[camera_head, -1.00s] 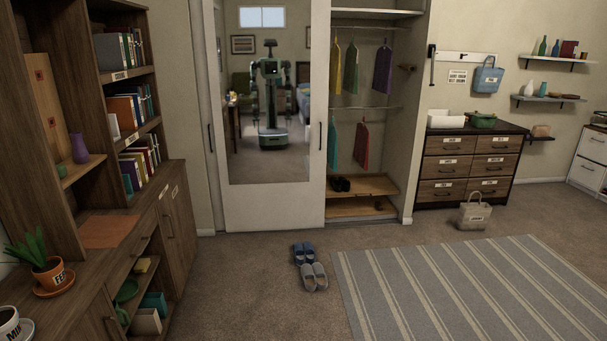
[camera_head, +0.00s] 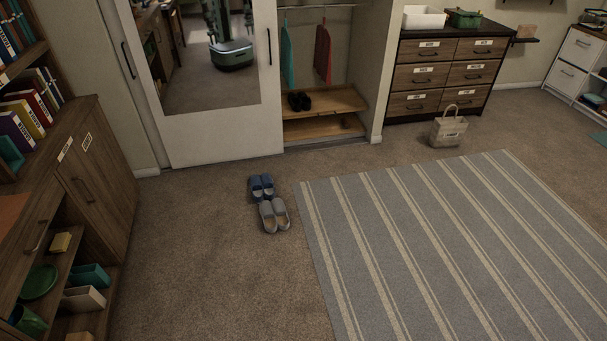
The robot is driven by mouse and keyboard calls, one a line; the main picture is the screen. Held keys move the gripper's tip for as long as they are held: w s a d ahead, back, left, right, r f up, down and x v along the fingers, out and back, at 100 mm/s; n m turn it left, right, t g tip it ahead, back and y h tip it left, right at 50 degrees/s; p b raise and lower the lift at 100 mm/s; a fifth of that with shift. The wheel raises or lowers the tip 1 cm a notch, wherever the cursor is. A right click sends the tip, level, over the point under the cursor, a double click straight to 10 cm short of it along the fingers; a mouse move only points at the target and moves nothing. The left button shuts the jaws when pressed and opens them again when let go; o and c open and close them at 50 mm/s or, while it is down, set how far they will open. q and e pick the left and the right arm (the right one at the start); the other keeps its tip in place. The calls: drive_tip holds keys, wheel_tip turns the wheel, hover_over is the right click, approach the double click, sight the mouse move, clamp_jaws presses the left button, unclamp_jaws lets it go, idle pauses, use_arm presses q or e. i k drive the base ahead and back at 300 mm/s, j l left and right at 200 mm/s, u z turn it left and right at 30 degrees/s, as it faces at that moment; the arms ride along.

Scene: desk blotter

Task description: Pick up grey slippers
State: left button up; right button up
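The grey slippers (camera_head: 274,215) lie side by side on the brown carpet, just left of the striped rug. A pair of blue slippers (camera_head: 261,188) lies right behind them, close to or touching them. Neither of my grippers is in view. My lower body shows only as a reflection in the mirror door.
A striped rug (camera_head: 440,230) covers the floor at right. A wooden shelf unit (camera_head: 95,190) stands at left. Behind are a sliding mirror door (camera_head: 215,130), an open closet with dark shoes (camera_head: 299,101), drawers (camera_head: 436,75) and a bag (camera_head: 447,128).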

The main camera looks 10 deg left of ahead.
sight(274, 215)
drive_tip(key=i+l+u, duration=0.2)
drive_tip(key=i, duration=0.3)
drive_tip(key=i+l+u, duration=0.2)
drive_tip(key=i, duration=0.3)
